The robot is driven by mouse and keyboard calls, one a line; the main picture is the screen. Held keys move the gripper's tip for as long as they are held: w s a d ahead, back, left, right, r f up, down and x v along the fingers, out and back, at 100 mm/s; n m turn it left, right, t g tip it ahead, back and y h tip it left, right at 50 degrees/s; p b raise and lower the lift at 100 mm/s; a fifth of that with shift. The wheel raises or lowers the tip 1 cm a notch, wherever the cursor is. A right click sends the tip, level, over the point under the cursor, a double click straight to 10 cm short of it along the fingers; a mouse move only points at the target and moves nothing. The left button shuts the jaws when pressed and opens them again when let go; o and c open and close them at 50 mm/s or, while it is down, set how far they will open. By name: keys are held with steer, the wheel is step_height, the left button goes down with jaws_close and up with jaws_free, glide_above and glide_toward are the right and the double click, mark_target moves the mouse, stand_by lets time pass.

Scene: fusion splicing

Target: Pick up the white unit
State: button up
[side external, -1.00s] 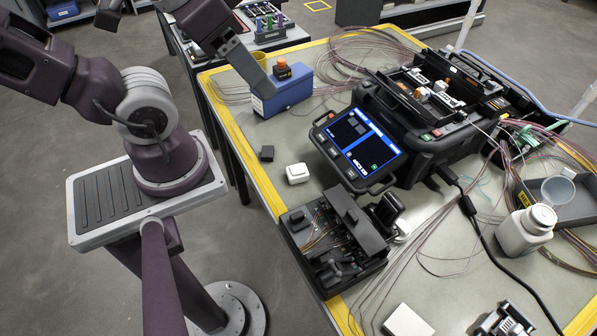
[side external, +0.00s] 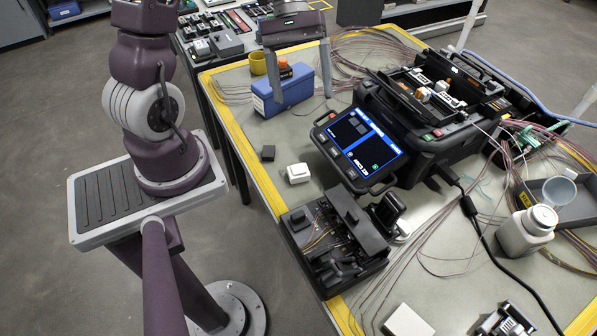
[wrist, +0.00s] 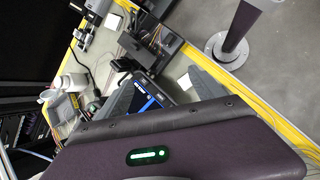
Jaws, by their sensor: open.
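A small white unit (side external: 298,173) sits on the grey-green table near its yellow left edge. It lies left of the splicer's screen and above the black tool tray in the side view. A second white block (side external: 408,322) lies at the table's front edge. My gripper (side external: 302,97) is open and empty, raised over the back of the table by the blue box. Its two grey fingers are spread and point down. In the wrist view a white patch that looks like the unit (wrist: 184,82) shows beside the right finger, partly hidden.
The black splicer (side external: 425,135) with its lit screen (side external: 358,143) stands right of the unit. A small dark block (side external: 267,153) lies just left of it. The tool tray (side external: 325,255), blue box (side external: 283,92), yellow cup (side external: 258,63) and white bottle (side external: 525,232) stand around.

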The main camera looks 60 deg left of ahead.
steer(key=a+f+n+h, duration=0.4)
steer(key=a+f+n, duration=0.1)
steer(key=f, duration=0.5)
steer(key=n+t+h, duration=0.2)
steer(key=n+t, duration=0.2)
steer(key=n, duration=0.1)
glide_toward(293, 166)
steer(key=shift+w+d+f, duration=0.75)
steer(key=shift+w+d, duration=0.15)
steer(key=shift+w, duration=0.1)
steer(key=shift+h, duration=0.4)
steer(key=x, duration=0.4)
steer(key=s+x, duration=0.1)
steer(key=x, duration=0.2)
steer(key=shift+f, duration=0.1)
steer(key=shift+d+f, duration=0.15)
steer(key=shift+d, duration=0.05)
steer(key=c, duration=1.4)
